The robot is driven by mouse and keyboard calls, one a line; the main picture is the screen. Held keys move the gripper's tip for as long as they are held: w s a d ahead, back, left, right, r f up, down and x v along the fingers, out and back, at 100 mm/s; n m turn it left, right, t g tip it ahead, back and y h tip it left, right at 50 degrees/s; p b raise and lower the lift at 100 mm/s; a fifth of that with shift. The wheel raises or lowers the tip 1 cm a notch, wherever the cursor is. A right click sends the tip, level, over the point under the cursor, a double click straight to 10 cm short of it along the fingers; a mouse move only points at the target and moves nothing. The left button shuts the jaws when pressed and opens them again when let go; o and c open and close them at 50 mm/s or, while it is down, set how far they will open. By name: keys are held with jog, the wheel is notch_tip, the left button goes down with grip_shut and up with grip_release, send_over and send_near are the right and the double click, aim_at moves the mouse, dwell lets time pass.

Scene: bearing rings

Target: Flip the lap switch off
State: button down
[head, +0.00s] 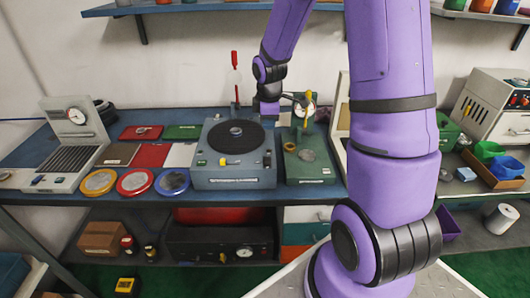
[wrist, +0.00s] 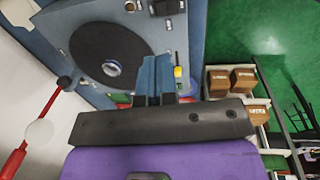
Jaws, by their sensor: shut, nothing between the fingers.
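The lap (head: 235,180) is a blue-grey box with a black disc (head: 236,136) on top, standing on the blue bench. A small yellow-tipped lever (head: 223,161) with a pale part beside it sits at its front, and looks like the switch; its position is too small to tell. In the wrist view the lap's disc (wrist: 110,55) shows at upper left, and a yellow-tipped part (wrist: 178,72) lies beside the fingers. My gripper (wrist: 155,88) is shut and empty. In the head view it (head: 268,108) hangs near the lap's back right, apart from the lever.
A green machine (head: 310,165) with a dial stands close on the lap's right. A red pole (head: 235,75) rises behind the lap. Coloured trays (head: 150,156) and round dishes (head: 134,181) lie to its left. A shelf (head: 190,8) hangs above.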

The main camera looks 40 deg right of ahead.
aim_at(268, 159)
jog(key=shift+f, duration=0.1)
jog(key=f, duration=0.4)
jog(key=w+f, duration=0.1)
jog(key=f, duration=0.4)
jog(key=d+f, duration=0.1)
jog(key=f, duration=0.3)
jog(key=shift+w+f, duration=0.25)
jog(key=shift+f, duration=0.1)
